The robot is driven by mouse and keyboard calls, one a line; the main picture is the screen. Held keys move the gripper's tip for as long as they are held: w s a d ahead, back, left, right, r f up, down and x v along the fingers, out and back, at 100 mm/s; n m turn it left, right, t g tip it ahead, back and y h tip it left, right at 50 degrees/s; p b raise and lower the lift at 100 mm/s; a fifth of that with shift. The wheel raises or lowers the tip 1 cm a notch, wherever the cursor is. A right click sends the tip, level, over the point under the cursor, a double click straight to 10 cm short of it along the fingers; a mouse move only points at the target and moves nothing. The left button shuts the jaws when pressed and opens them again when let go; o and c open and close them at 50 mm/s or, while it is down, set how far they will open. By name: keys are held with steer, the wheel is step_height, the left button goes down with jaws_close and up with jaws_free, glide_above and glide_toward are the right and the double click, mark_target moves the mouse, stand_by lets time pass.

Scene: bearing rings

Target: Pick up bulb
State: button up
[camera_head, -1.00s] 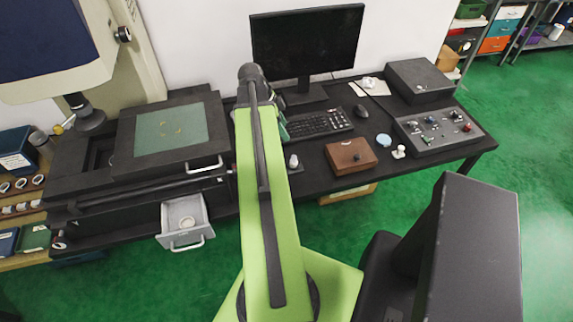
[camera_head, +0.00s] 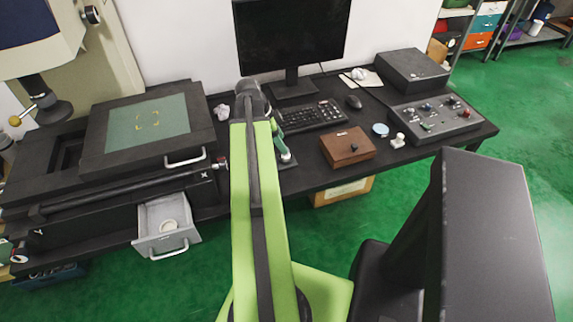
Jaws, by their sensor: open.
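I cannot tell for certain which thing is the bulb. A small white, rounded object (camera_head: 398,140) stands on the dark desk, right of a brown wooden box, and may be it. My green arm (camera_head: 255,200) reaches up the middle of the camera_head view, and its dark upper joint (camera_head: 249,92) lies over the desk. My gripper cannot be made out; the arm hides what is behind it.
The brown box (camera_head: 347,147), blue disc (camera_head: 380,129), control panel (camera_head: 435,115), keyboard (camera_head: 312,115) and monitor (camera_head: 290,40) stand on the desk. At left is a machine with a flat glass plate (camera_head: 160,121) and an open grey drawer (camera_head: 166,243).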

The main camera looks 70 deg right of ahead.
steer(key=shift+s+d+f, duration=0.1)
steer(key=shift+s+f, duration=0.1)
steer(key=shift+f, duration=0.4)
steer(key=shift+r, duration=0.15)
steer(key=b+x, duration=0.5)
steer(key=shift+w+f, duration=0.2)
steer(key=shift+f, duration=0.1)
steer(key=shift+r, duration=0.15)
steer(key=shift+c, duration=0.4)
jaws_close()
